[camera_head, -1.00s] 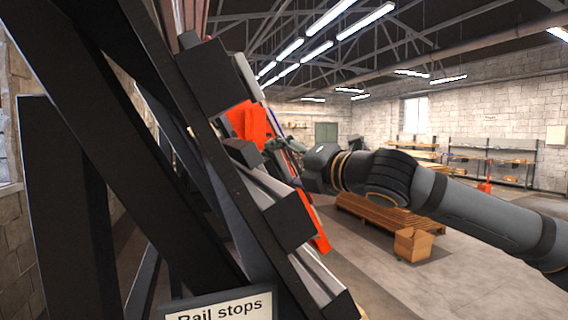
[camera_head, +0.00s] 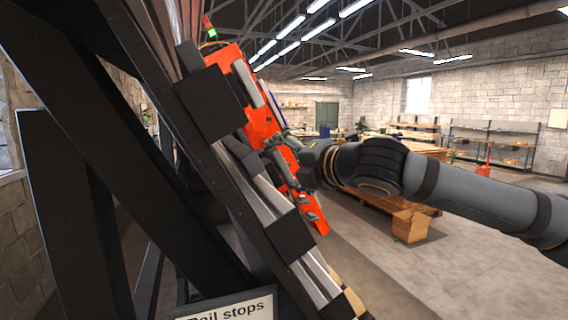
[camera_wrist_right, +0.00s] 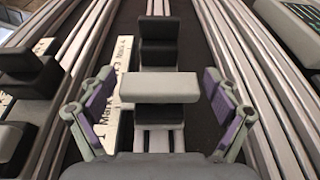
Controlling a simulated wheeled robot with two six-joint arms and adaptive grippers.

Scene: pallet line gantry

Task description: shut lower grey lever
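A pale grey lever block (camera_wrist_right: 158,87) sits in the middle of the right wrist view, in front of a black block (camera_wrist_right: 159,42) on metal rails. My right gripper (camera_wrist_right: 160,112) is open, with one purple-padded finger on each side of the grey block and a visible gap to both. In the head view my right gripper (camera_head: 284,160) is small and dark, close to the orange part of the sloping rail frame. A grey bar (camera_head: 247,83) shows higher on that frame; I cannot tell whether it is a lever. My left gripper is not in view.
The black sloping frame (camera_head: 85,150) fills the left side, with black blocks (camera_head: 290,236) along its rails. A "Rail stops" sign (camera_head: 228,306) is at the bottom. A white lettered strip (camera_wrist_right: 118,85) lies beside the lever. A cardboard box (camera_head: 411,226) and open floor are at right.

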